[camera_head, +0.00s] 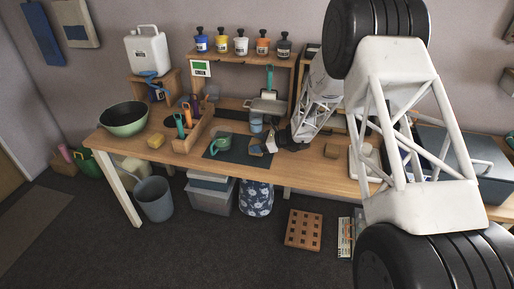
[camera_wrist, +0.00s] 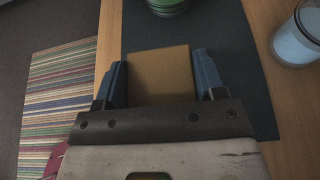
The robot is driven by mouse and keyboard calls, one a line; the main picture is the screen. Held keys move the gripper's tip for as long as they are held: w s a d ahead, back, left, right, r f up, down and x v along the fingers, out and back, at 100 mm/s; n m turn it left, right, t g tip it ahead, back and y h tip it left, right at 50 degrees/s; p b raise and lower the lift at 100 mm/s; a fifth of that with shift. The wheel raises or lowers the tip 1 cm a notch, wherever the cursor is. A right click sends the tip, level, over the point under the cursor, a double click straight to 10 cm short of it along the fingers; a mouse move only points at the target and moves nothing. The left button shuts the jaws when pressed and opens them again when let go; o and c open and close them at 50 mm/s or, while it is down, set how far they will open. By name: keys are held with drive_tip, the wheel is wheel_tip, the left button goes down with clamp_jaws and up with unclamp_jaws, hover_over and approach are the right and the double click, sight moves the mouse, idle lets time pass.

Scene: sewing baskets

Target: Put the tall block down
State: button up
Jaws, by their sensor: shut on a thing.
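The tall block (camera_wrist: 160,75) is plain tan-brown and sits between the two blue-grey fingers of my gripper (camera_wrist: 161,62) in the wrist view. The fingers flank it on both sides. In the head view my gripper (camera_head: 263,146) is small and low over the right part of a dark mat (camera_head: 240,157), with the tan block (camera_head: 256,151) at its tip. The block's lower end is hidden in the wrist view, and I cannot tell whether it touches the mat.
A green mug (camera_head: 220,144) stands on the mat, left of my gripper. A pale blue cup (camera_wrist: 298,40) stands close on the right in the wrist view. A wooden tool holder (camera_head: 193,134) and yellow sponge (camera_head: 156,141) are further left. The table's front edge is near.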

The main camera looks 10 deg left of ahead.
drive_tip(key=shift+f, duration=0.9)
drive_tip(key=shift+f, duration=0.15)
drive_tip(key=o, duration=1)
drive_tip(key=shift+c, duration=0.2)
drive_tip(key=shift+r, duration=0.2)
drive_tip(key=v, duration=1.2)
drive_tip(key=shift+f, duration=0.1)
